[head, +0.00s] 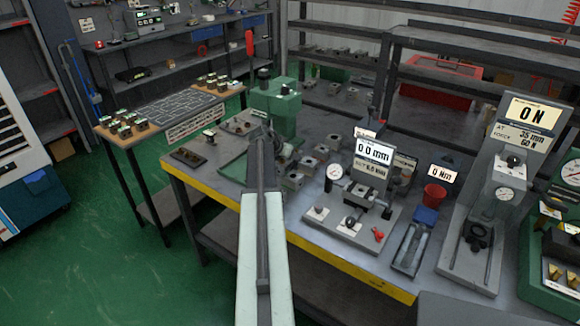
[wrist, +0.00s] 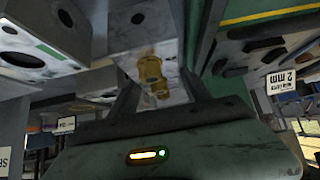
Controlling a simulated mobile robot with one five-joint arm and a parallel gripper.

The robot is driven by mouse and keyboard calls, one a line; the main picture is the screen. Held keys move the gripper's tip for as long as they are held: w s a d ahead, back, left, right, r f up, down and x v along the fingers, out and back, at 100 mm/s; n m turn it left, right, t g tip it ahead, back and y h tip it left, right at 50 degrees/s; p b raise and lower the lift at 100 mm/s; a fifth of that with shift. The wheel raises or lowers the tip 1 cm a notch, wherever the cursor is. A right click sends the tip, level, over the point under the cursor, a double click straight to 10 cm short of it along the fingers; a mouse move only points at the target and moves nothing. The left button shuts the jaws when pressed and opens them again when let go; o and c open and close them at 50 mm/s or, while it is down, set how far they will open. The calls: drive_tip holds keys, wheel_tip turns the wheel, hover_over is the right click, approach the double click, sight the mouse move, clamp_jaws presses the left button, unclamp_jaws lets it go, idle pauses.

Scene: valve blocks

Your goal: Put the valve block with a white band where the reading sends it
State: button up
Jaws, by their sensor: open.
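My gripper (wrist: 160,98) is open in the wrist view, its two dark fingers on either side of a grey metal block with a brass fitting (wrist: 152,76). I cannot tell whether the fingers touch it, and no white band shows on it. Another grey block (wrist: 45,38) with a green stripe is at the upper left. In the head view my arm reaches toward the green machine (head: 276,105), and the fingers are not distinct. Several small grey blocks (head: 293,180) stand right of the arm. The gauge displays read 0.0 mm (head: 373,155), 0 Nm (head: 442,174) and 0 N (head: 532,114).
A wooden-topped table (head: 130,138) at the left holds banded blocks and a dark outlined board (head: 165,112). The workbench has a yellow front edge (head: 340,267). A red cup (head: 434,195) and a blue-ended tray (head: 411,248) stand near the gauges. Green floor (head: 100,255) is clear at the left.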

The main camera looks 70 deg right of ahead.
drive_tip(key=shift+b+x, duration=0.35)
drive_tip(key=shift+x, duration=0.8)
drive_tip(key=shift+a+r, duration=0.1)
drive_tip(key=shift+a, duration=0.05)
drive_tip(key=shift+c, duration=0.6)
clamp_jaws()
drive_tip(key=shift+r+p, duration=0.15)
drive_tip(key=shift+p, duration=0.15)
